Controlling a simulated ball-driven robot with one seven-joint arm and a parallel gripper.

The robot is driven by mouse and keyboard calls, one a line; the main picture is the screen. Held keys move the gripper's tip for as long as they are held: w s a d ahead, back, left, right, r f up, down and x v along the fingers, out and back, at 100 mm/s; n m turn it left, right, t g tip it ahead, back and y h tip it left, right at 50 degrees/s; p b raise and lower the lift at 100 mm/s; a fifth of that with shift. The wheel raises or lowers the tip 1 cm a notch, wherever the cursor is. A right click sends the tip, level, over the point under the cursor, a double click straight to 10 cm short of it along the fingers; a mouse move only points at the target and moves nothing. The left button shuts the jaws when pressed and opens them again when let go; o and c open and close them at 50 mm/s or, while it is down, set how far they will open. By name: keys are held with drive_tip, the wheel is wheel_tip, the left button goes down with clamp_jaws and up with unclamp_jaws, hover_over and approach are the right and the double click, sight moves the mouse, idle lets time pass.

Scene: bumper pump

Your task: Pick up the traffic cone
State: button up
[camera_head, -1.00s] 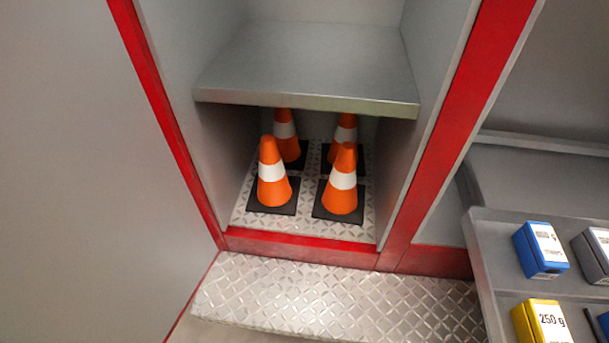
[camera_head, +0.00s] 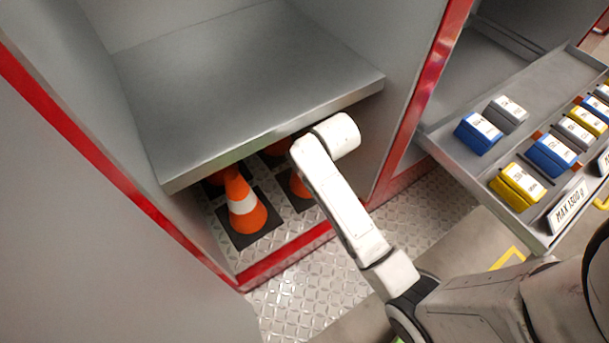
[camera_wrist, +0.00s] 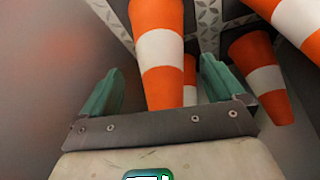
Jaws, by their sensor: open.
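Orange traffic cones with white bands stand on black bases in the cabinet's lower bay. In the head view the front left cone (camera_head: 245,208) shows most fully; the front right cone (camera_head: 299,188) is partly behind my arm, and the shelf hides much of those behind. In the wrist view, my gripper (camera_wrist: 163,70) has two green fingers spread apart. A near cone (camera_wrist: 163,50) lies between and beyond the fingertips, its narrow end toward the gripper. I cannot tell whether it touches them. My gripper does not show in the head view.
A grey shelf (camera_head: 240,80) overhangs the cones closely. Red-edged walls (camera_head: 415,95) bound the bay. Other cones stand at the right of the wrist view (camera_wrist: 262,75). A drawer tray (camera_head: 535,228) with blue, yellow and grey boxes sticks out at right.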

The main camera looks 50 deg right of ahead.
drive_tip(key=w+d+f, duration=0.1)
drive_tip(key=w+d, duration=0.2)
drive_tip(key=w, duration=0.2)
drive_tip(key=shift+w+d+p, duration=0.15)
drive_tip(key=shift+w+p, duration=0.15)
drive_tip(key=shift+w, duration=0.05)
clamp_jaws()
idle(0.8)
